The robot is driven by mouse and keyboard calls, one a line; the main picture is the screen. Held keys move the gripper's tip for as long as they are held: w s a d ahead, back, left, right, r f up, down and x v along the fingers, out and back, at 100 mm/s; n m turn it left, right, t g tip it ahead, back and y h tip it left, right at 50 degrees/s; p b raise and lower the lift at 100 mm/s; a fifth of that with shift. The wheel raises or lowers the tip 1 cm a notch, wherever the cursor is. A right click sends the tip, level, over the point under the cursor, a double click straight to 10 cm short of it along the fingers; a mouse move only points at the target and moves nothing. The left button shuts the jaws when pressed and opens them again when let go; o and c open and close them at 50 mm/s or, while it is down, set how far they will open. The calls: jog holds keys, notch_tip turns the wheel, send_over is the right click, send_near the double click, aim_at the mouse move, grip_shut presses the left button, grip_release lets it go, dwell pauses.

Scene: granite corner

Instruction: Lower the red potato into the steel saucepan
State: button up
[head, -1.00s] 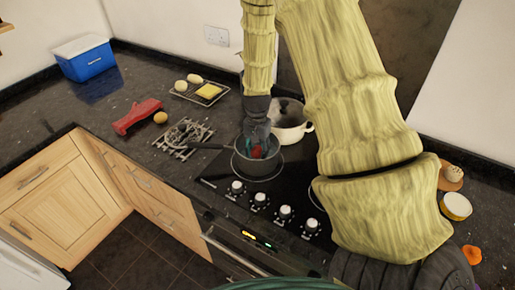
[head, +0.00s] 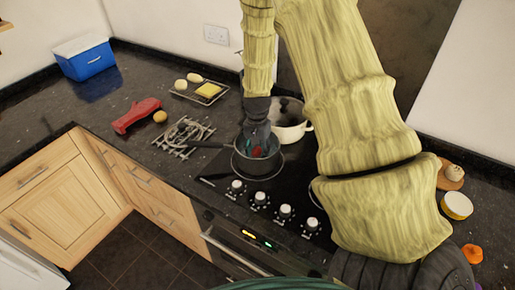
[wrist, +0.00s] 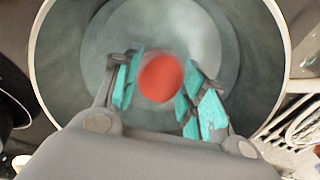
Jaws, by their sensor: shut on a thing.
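The steel saucepan (head: 243,163) stands on the black hob, its handle pointing left. My gripper (head: 257,152) reaches down into it from above. In the wrist view the red potato (wrist: 161,78) sits between the teal fingertips of my gripper (wrist: 160,82), which are shut on it. The saucepan's wall and rim (wrist: 283,60) surround the potato and fingers. The potato shows in the head view as a small red patch (head: 257,152). I cannot tell whether its underside touches the pan's floor.
A cream lidded pot (head: 290,122) stands just behind the saucepan. Knobs (head: 260,198) line the hob's front.

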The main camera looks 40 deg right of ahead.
aim_at(258, 148)
jog(key=shift+f, duration=0.5)
dwell(0.3)
jog(key=o, duration=1.1)
jog(key=shift+r, duration=0.15)
notch_tip(258, 148, up, 12)
jog(key=shift+f, duration=0.15)
jog(key=shift+d, duration=0.1)
